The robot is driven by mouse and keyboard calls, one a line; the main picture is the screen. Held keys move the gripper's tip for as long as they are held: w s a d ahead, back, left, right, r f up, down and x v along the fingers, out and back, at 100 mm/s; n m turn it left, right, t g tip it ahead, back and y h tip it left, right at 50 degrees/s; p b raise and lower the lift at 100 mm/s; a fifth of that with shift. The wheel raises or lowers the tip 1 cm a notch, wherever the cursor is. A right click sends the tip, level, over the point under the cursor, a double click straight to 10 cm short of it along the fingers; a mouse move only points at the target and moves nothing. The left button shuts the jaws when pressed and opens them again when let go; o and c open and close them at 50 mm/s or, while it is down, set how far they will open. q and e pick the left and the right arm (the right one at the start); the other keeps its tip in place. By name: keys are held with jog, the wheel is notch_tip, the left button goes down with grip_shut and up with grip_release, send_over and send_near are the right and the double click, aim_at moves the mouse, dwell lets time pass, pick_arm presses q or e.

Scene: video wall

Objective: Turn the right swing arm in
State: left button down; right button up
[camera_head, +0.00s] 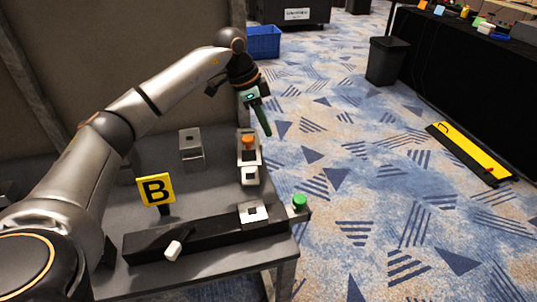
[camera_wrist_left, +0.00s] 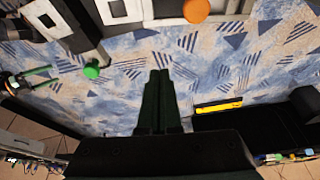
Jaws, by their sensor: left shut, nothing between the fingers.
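A dark bar (camera_head: 205,240) lies along the near edge of the grey table, with a white handle (camera_head: 173,250) on its front. A white-topped square piece (camera_head: 253,212) is at its right end. A green knob (camera_head: 300,201) sticks out past the table's right edge and also shows in the left wrist view (camera_wrist_left: 91,71). I cannot tell for certain which part is the right swing arm. My left gripper (camera_head: 267,132) is shut and empty, above the floor beyond the table's right edge, apart from the knob. My right gripper (camera_wrist_left: 48,77) shows open and empty in the left wrist view.
A white unit with an orange button (camera_head: 247,142) and a grey block (camera_head: 191,148) stand on the table. A grey panel is at the back left. The carpet to the right is open, with a yellow strip (camera_head: 470,150).

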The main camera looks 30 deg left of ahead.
pick_arm(q)
notch_tip(320, 180, down, 10)
jog(key=shift+r+b, duration=0.25)
jog(key=shift+b, duration=0.45)
jog(key=shift+s+a, duration=0.2)
jog(key=shift+s, duration=0.05)
jog(key=shift+s+r, duration=0.1)
